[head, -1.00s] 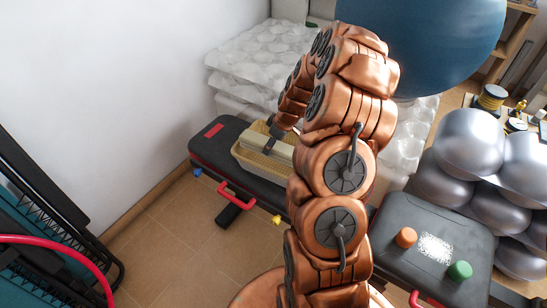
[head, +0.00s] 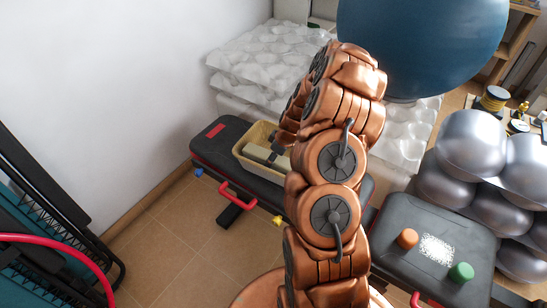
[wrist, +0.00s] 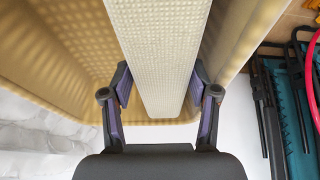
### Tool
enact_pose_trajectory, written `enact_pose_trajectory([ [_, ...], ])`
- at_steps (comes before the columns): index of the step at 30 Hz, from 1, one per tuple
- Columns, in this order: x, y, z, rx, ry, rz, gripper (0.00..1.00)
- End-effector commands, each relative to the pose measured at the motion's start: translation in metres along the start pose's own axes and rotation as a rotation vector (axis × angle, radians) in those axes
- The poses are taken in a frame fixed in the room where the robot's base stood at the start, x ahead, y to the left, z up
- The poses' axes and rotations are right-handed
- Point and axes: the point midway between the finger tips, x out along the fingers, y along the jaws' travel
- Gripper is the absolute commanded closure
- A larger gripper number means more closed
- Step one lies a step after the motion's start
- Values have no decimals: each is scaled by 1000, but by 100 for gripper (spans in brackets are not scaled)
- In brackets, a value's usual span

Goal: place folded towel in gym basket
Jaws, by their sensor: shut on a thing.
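The folded towel (wrist: 155,50) is a long cream, textured block in the wrist view. My gripper (wrist: 160,88) is shut on it, with one finger on each side of the towel. The gym basket (wrist: 62,50) is tan with perforated walls, and its walls rise on both sides of the towel. In the head view the basket (head: 260,132) stands on a black bench, and the towel (head: 258,152) shows within its rim. My arm hides the basket's right part and most of the gripper there. I cannot tell whether the towel touches the basket floor.
The black bench (head: 216,146) has red handles. A second padded top (head: 415,218) holds an orange and a green piece. Silver balls (head: 472,143), a blue ball (head: 420,45) and white bubbly stacks (head: 262,52) crowd the back and right.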

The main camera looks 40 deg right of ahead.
Motion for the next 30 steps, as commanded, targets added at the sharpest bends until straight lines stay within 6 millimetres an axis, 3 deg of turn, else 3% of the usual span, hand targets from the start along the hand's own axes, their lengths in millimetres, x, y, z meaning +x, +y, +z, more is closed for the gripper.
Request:
enact_pose_trajectory([
  [15,10,0,4,1,0,0,83],
  [16,10,0,4,1,0,0,38],
  [18,10,0,4,1,0,0,31],
  [30,6,0,2,0,0,-1,30],
])
